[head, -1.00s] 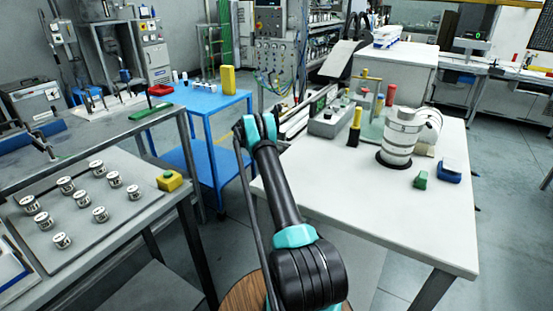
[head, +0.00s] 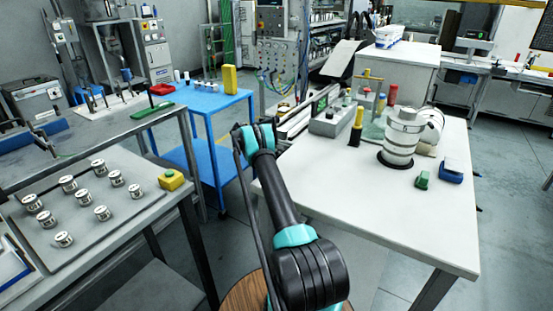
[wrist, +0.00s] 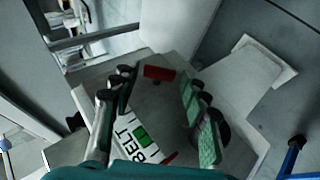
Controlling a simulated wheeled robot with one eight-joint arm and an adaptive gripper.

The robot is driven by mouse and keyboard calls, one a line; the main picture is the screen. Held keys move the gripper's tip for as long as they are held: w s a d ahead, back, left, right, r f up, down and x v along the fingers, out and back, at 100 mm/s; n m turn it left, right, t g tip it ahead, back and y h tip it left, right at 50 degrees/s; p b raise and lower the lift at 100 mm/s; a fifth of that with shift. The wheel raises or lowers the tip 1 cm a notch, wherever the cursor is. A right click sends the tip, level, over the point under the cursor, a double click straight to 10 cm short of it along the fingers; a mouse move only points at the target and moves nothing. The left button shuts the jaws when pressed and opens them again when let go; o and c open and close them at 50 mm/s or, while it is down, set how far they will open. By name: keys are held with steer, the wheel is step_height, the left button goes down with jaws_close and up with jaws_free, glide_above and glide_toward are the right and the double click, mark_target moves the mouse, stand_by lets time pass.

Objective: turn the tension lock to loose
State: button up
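In the wrist view a red handle-like piece (wrist: 158,73) lies on a grey surface (wrist: 160,105); I take it for the tension lock, but no lock marking is readable. My gripper (wrist: 156,80) is open, with one dark finger to the left of the red piece and one green-padded finger to the right. The red piece shows beyond the gap between the fingertips, apart from both as far as I can see. In the head view I cannot make out the gripper or the lock.
In the head view a white table (head: 400,225) stands at right, with a stacked white roll (head: 401,138), a grey box (head: 330,122) and a green block (head: 422,180). A blue cart (head: 205,100) stands behind my arm. Cans (head: 101,213) lie on the left bench.

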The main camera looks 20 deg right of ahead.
steer(key=shift+o, duration=0.5)
steer(key=v, duration=1.2)
steer(key=shift+f, duration=0.1)
step_height(320, 180, down, 5)
steer(key=s+a+n+t+h, duration=0.2)
steer(key=a+t+h, duration=0.1)
steer(key=t, duration=0.1)
steer(key=s+a+n+t+h, duration=0.25)
steer(key=s+t, duration=0.25)
steer(key=s, duration=0.4)
steer(key=x, duration=1.6)
steer(key=shift+w+f+y, duration=0.35)
steer(key=shift+f+y, duration=0.05)
steer(key=shift+y, duration=0.05)
steer(key=shift+c, duration=0.3)
